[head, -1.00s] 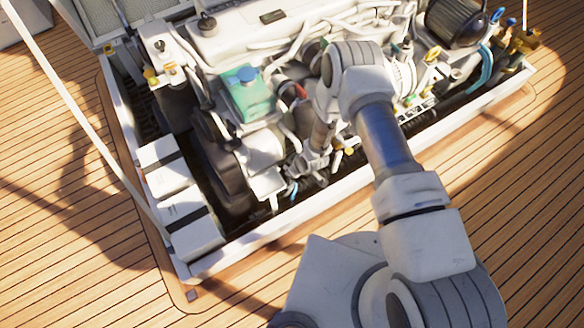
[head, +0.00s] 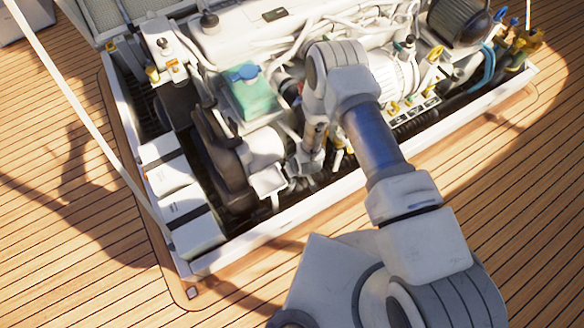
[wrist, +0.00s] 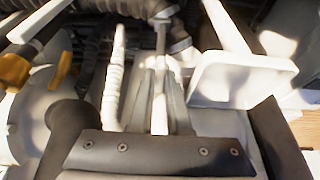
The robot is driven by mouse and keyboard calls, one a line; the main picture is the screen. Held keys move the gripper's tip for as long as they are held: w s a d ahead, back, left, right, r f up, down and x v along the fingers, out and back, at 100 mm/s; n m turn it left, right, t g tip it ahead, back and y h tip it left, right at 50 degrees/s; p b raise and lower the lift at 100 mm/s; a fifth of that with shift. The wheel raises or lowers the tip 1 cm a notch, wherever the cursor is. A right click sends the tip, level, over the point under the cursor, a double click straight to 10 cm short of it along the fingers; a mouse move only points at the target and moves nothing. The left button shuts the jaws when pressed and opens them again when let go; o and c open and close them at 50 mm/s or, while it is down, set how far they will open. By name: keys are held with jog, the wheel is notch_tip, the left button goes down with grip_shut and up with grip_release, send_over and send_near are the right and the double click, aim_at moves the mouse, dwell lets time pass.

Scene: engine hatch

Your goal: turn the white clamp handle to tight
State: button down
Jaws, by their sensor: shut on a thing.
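My gripper (head: 309,163) reaches down into the engine hatch in the head view, at the front of the engine, below and right of the green tank. In the wrist view, my gripper (wrist: 160,92) has its two grey fingers close together in the middle. They are shut on a narrow white strip, which looks like the white clamp handle (wrist: 160,116). A metal rod and a dark hose with a clamp band lie just beyond the fingertips. The handle cannot be made out in the head view, where my arm and gripper cover that spot.
A green tank with a blue cap (head: 250,95) stands left of my arm. A white flat bracket (wrist: 240,78) is close on the right of the fingers. A ribbed white hose (wrist: 115,80) runs close on the left. A yellow-orange knob (wrist: 14,70) is at far left.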

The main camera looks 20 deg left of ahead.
jog(key=c, duration=0.9)
grip_release()
jog(key=p+v, duration=0.6)
jog(key=v, duration=1.1)
jog(key=shift+d+r, duration=0.1)
jog(key=shift+r, duration=0.05)
